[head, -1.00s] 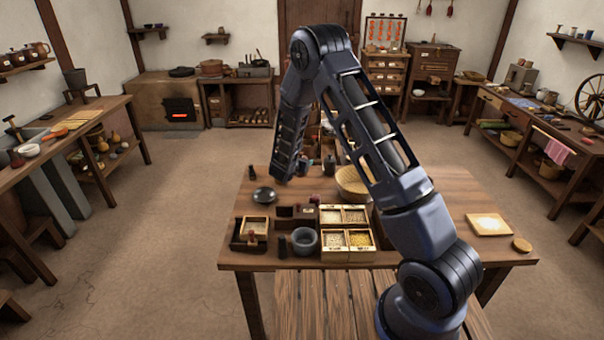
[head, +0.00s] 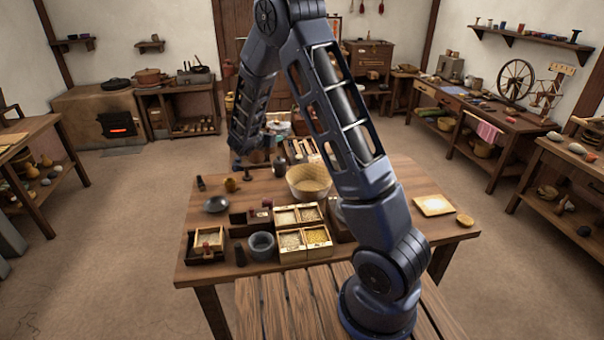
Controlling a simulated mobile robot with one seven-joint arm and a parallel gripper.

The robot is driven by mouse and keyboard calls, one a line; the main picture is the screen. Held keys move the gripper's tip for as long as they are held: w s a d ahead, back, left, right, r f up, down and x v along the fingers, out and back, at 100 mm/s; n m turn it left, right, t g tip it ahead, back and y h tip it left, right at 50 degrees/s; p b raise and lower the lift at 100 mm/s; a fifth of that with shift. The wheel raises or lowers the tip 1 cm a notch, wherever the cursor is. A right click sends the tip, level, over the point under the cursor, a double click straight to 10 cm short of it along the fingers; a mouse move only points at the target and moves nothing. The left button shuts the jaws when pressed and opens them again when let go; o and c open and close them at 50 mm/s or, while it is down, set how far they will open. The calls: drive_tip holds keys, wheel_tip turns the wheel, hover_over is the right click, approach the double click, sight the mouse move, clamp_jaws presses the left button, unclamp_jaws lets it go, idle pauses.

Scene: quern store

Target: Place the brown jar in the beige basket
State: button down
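The beige basket (head: 309,188), a round bowl-like one, stands on the middle table, just left of my upper arm in the head view. A small brown pot (head: 232,185), possibly the brown jar, stands on the same table, to the basket's left. A dark jar-like piece (head: 279,166) stands behind and left of the basket. My forearm hangs down over the table's far left part. My gripper (head: 240,161) is at its lower end, above and behind the brown pot, small and dark. Its fingers cannot be made out, nor whether it holds anything.
On the table are a divided grain box (head: 291,259), a grey stone bowl (head: 262,246), a dark plate (head: 216,204), a small tray (head: 206,246) and a light board (head: 434,205). A plank bench (head: 280,305) stands in front. Shelves and worktables line the walls; the floor around is clear.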

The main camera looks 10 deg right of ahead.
drive_tip(key=s+d+r+m+g+h, duration=0.2)
drive_tip(key=s+d+m+g, duration=0.15)
drive_tip(key=d, duration=0.55)
drive_tip(key=s+d+r+m+g+h, duration=0.2)
drive_tip(key=s+d, duration=0.2)
drive_tip(key=d, duration=0.5)
wheel_tip(320, 180, down, 20)
drive_tip(key=shift+a, duration=0.2)
drive_tip(key=shift+f+t, duration=0.25)
drive_tip(key=shift+f, duration=0.25)
drive_tip(key=shift+c, duration=2.3)
unclamp_jaws()
